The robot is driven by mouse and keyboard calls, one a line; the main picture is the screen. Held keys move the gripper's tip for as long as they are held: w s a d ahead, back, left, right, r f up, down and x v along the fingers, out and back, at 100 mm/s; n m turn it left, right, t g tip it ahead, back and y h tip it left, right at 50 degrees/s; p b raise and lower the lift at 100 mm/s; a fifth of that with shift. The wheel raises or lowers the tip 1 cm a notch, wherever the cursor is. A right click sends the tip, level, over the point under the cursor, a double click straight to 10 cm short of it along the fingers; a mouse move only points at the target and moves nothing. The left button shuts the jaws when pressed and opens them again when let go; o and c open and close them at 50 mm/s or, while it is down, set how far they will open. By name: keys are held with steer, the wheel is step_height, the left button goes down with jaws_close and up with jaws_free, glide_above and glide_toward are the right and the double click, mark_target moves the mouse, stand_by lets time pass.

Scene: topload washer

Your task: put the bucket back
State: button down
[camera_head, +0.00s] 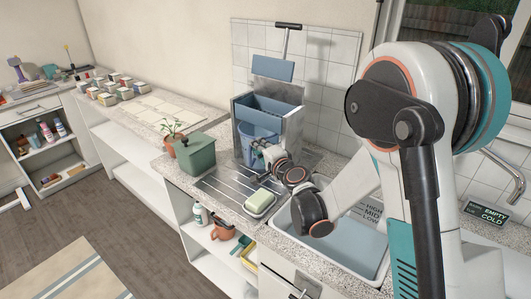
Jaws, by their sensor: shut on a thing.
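A blue bucket (258,145) shows low in the front of an upright grey metal housing (296,132) with a blue inside, on the counter by the tiled wall. My gripper (261,151) reaches in from the right and is shut on the bucket at its front right side. The gripper is small in this view and my wrist hides part of the bucket's lower right. I cannot tell whether the bucket is fully inside the housing or touches its floor.
A ribbed metal drainboard (225,190) lies in front, with a green-and-white sponge-like block (260,202). A sink (360,245) lies right under my arm. A blue panel (272,68) stands above the housing.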

steer(key=w+d+f+b, duration=0.2)
steer(key=f, duration=0.1)
steer(key=shift+w+d+f, duration=0.15)
steer(key=shift+w+f, duration=0.1)
steer(key=shift+w, duration=0.15)
steer(key=c, duration=1.7)
jaws_free()
steer(key=shift+f, duration=0.1)
